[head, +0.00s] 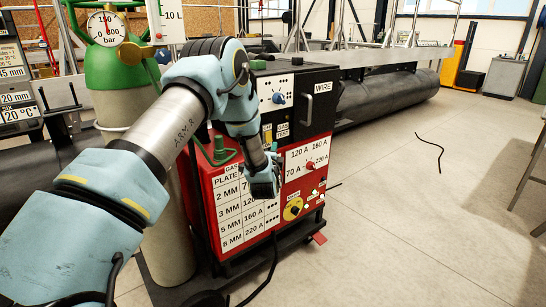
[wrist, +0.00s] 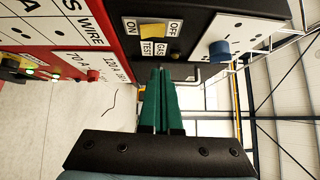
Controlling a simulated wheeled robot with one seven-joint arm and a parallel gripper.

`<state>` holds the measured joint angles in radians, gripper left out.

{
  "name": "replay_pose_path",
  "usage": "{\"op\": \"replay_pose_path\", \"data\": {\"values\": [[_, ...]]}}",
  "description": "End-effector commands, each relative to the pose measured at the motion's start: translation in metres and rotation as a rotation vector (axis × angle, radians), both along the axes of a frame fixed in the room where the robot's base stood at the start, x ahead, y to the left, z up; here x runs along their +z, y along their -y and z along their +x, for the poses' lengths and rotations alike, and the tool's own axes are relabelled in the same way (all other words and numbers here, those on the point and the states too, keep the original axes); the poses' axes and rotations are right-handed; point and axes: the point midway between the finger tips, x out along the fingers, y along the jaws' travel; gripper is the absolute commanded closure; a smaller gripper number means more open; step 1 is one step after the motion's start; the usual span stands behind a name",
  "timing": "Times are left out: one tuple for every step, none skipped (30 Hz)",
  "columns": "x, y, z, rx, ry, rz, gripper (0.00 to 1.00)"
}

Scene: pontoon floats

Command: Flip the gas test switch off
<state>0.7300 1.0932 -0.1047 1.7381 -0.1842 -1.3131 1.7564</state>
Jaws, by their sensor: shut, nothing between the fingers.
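The gas test switch (wrist: 153,30) shows in the wrist view as a yellow piece on the machine's dark panel, between an ON label and an OFF label, with a GAS TEST label beside it. In the head view the yellow switch (head: 267,132) is small, partly beside my arm; which way it is set I cannot tell. My gripper (wrist: 162,70) has its two green fingers together, with nothing between them. The tips point at the panel close to the GAS TEST label; I cannot tell if they touch.
A blue knob (head: 279,98) sits above the switch, and a handle (head: 309,107) stands out at the right. A green gas cylinder (head: 117,65) stands left. Floor at right is mostly clear.

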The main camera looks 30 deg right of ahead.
Motion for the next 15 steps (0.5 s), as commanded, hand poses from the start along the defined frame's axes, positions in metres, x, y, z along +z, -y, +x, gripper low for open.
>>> {"op": "replay_pose_path", "data": {"values": [[-0.001,-0.005,-0.008,-0.001,0.001,0.001,1.0],[-0.001,-0.008,-0.011,-0.001,0.0,0.001,1.0],[-0.001,-0.011,-0.016,-0.001,0.0,0.001,1.0],[-0.001,-0.012,-0.02,-0.001,0.001,0.001,1.0],[0.0,-0.014,-0.022,-0.002,0.001,0.001,1.0],[0.0,-0.016,-0.026,-0.002,0.0,0.001,1.0],[0.0,-0.018,-0.027,-0.001,0.0,0.0,1.0],[0.0,-0.019,-0.029,-0.001,0.0,0.0,1.0],[0.001,-0.02,-0.03,0.0,0.0,0.0,1.0],[0.001,-0.021,-0.031,0.0,0.0,0.0,1.0],[0.001,-0.021,-0.031,0.0,0.001,-0.001,1.0],[0.002,-0.022,-0.032,0.0,0.001,-0.001,1.0],[0.002,-0.022,-0.032,0.001,0.001,-0.001,1.0],[0.002,-0.022,-0.032,0.001,0.001,-0.001,1.0],[0.002,-0.022,-0.032,0.001,0.001,-0.001,1.0]]}}
